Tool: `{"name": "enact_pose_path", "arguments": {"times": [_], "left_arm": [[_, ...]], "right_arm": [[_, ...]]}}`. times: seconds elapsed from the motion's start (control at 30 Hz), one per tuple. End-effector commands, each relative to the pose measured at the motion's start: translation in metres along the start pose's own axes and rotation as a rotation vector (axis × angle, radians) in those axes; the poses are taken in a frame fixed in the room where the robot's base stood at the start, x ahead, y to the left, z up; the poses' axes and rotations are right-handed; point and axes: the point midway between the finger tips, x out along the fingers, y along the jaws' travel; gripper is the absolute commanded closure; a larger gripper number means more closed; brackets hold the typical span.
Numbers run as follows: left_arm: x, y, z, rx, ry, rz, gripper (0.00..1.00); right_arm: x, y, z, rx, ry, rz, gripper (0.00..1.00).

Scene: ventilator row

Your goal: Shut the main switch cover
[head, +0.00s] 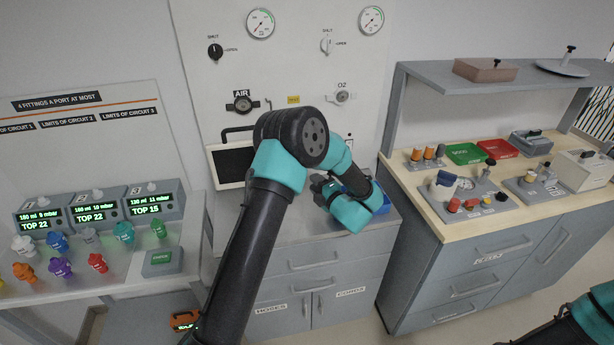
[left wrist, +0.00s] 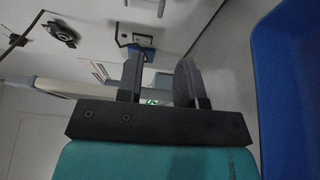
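I cannot clearly make out the main switch cover in the head view; my left arm hides part of the wall panel (head: 205,70) and the counter below it. My left gripper (head: 325,186) is low over the middle counter, beside a blue bin (head: 360,186). In the left wrist view, its fingers (left wrist: 160,75) stand apart with nothing visibly held. The right gripper is outside the view; part of my right arm shows at lower right.
The blue bin's wall (left wrist: 285,85) is close on the right in the left wrist view. A dark screen (head: 232,162) stands left of my arm. A bench (head: 445,225) with trays and fittings is at right. Coloured fittings (head: 97,262) and lit displays (head: 95,215) are at left.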

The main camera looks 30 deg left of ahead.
Motion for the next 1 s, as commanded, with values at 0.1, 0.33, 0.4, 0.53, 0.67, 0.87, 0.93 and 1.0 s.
{"name": "enact_pose_path", "arguments": {"times": [0.1, 0.33, 0.4, 0.53, 0.67, 0.87, 0.93, 1.0], "left_arm": [[-0.024, 0.000, 0.001, 0.001, -0.004, -0.001, 0.66], [-0.051, 0.000, 0.001, 0.000, -0.001, 0.000, 0.66], [-0.054, 0.000, 0.000, 0.000, 0.000, 0.001, 0.66], [-0.056, 0.000, 0.000, 0.000, 0.000, 0.001, 0.66], [-0.056, 0.000, 0.000, 0.000, 0.000, 0.000, 0.66], [-0.055, 0.000, 0.000, 0.000, 0.000, 0.000, 0.66], [-0.056, 0.000, 0.001, 0.000, -0.003, 0.000, 0.66], [-0.057, 0.000, 0.003, 0.000, -0.019, -0.002, 0.66]], "right_arm": [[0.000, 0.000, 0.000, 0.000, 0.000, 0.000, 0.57], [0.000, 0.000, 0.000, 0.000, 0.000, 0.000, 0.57], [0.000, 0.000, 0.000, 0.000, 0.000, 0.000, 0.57], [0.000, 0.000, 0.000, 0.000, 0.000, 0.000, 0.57], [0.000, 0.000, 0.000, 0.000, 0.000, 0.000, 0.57], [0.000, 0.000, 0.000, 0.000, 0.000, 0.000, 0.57], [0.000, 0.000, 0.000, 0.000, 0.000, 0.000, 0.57], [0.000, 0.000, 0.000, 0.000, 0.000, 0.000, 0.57]]}}
